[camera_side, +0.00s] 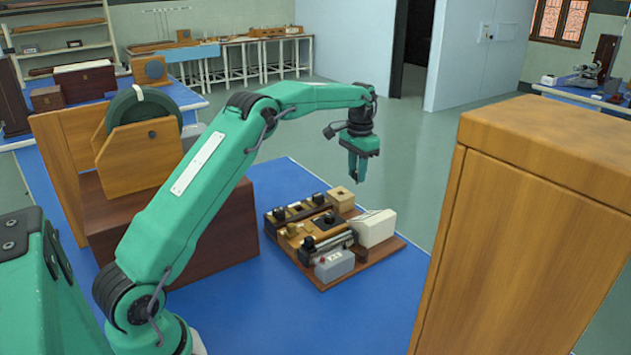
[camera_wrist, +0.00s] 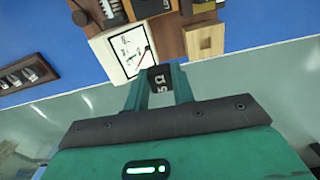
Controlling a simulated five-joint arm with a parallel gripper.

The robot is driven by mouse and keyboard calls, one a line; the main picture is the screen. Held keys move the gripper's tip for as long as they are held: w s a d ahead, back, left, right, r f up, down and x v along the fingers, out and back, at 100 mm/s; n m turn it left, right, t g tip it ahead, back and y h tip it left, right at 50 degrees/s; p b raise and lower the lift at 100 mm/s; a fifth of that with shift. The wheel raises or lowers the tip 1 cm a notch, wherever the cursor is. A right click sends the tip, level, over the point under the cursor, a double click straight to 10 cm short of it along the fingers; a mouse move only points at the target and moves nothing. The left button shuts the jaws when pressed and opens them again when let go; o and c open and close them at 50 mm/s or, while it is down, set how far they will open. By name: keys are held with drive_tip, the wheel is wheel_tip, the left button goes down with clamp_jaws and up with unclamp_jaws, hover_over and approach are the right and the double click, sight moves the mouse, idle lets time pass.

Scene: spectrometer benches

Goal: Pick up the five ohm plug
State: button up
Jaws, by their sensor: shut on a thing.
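My gripper (camera_side: 357,172) is raised above the far side of the apparatus board in the side view, fingers pointing down. In the wrist view my gripper (camera_wrist: 161,82) is shut on the five ohm plug (camera_wrist: 160,78), a dark piece marked "5 Ω" between the two green fingers. The plug's lower part is hidden by the gripper. In the side view the plug is too small to make out between the fingertips. The gripper is apart from the board below.
The wooden apparatus board (camera_side: 385,255) lies on the blue bench. It carries a white-faced meter (camera_wrist: 127,50), a wooden block (camera_side: 341,197) and a grey box (camera_side: 334,265). A tall wooden cabinet (camera_side: 530,230) stands at right. Blue bench is bare in front of the board.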

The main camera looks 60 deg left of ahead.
drive_tip(key=shift+s+d+r, duration=0.15)
drive_tip(key=shift+d+r, duration=0.3)
drive_tip(key=shift+d, duration=0.3)
drive_tip(key=shift+s+d+r, duration=0.1)
drive_tip(key=shift+d+r, duration=0.35)
drive_tip(key=shift+d, duration=0.3)
